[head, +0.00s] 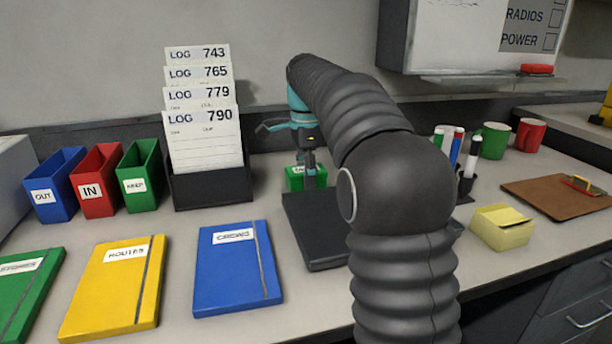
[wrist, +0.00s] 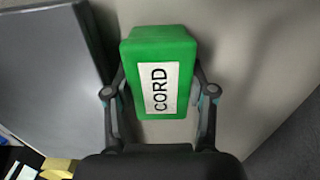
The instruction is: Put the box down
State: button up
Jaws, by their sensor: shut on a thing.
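The box is a small green box with a white label reading CORD, seen close up in the wrist view (wrist: 160,48). It also shows in the head view (head: 297,180), behind the dark flat slab. My gripper (wrist: 160,100) is shut on the box, with one finger on each side of it. In the head view my gripper (head: 308,165) points down at the box. I cannot tell whether the underside of the box touches the counter.
A dark flat slab (head: 312,235) lies just in front of the box. A rack of log cards (head: 210,190) stands to its left. A blue binder (head: 236,275) lies at the front. Right of my arm are a pen cup (head: 465,187) and a yellow note box (head: 500,232).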

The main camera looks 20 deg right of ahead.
jog(key=shift+f, duration=0.1)
jog(key=o, duration=1.3)
